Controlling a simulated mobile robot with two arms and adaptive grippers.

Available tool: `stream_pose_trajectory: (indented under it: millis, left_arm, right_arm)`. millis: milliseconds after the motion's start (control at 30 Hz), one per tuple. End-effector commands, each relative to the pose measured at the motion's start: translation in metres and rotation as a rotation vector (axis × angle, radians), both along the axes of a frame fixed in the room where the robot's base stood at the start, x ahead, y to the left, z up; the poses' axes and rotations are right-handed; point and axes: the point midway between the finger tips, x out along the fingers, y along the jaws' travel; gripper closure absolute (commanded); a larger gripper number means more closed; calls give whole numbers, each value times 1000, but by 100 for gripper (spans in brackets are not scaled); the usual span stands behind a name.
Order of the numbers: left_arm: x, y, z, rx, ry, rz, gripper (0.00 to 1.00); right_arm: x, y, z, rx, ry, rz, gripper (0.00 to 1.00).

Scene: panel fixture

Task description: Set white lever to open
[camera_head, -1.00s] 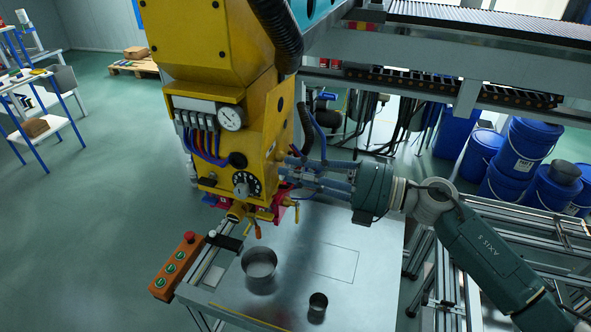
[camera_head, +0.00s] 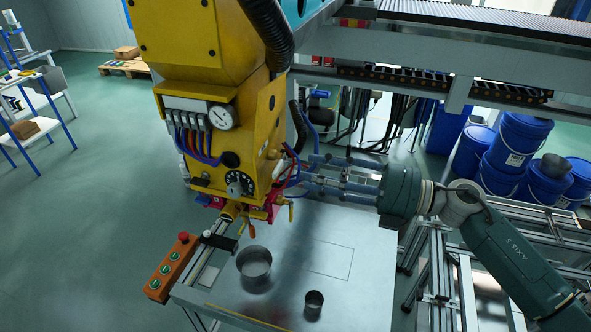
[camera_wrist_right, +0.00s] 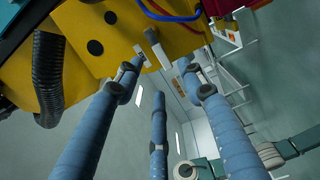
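The yellow machine head (camera_head: 255,150) carries a dial, a gauge and several small handles. In the right wrist view a pale, whitish lever (camera_wrist_right: 157,47) sticks out from the yellow housing (camera_wrist_right: 105,25). It lies just beyond my right gripper's fingertips, in the gap between the left and right fingers. The fingers (camera_wrist_right: 158,80) hold nothing. My left gripper is not in view.
A metal table (camera_head: 345,285) below holds a larger round can (camera_head: 254,264) and a smaller cup (camera_head: 314,303). An orange button box (camera_head: 172,268) is at its left edge. Red and blue hoses (camera_head: 293,165) hang near the fingers. Blue buckets (camera_head: 515,145) stand at the right.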

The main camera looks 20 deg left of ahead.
Motion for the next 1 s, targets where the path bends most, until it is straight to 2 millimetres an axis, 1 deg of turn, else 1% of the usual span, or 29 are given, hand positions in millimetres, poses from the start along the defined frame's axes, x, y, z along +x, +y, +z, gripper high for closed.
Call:
stream_pose_trajectory:
  millis: [33,100,200,333,500,833,933,1000]
  left_arm:
    - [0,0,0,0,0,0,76]
    - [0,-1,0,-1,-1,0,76]
    - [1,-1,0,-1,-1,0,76]
    - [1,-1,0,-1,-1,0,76]
    - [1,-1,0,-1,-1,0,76]
    - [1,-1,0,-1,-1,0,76]
    - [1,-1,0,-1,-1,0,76]
    - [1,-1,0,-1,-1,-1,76]
  right_arm:
    - [0,-12,-1,-2,2,-3,60]
    - [0,-26,-1,-1,2,-3,60]
    - [-1,-42,-1,0,1,-2,60]
    - [-2,-54,-1,0,2,-1,60]
    - [-2,-59,0,1,2,0,60]
    - [-2,-59,0,1,1,0,60]
    - [-2,-56,2,18,8,-11,60]
    - [1,-51,6,67,28,-50,60]
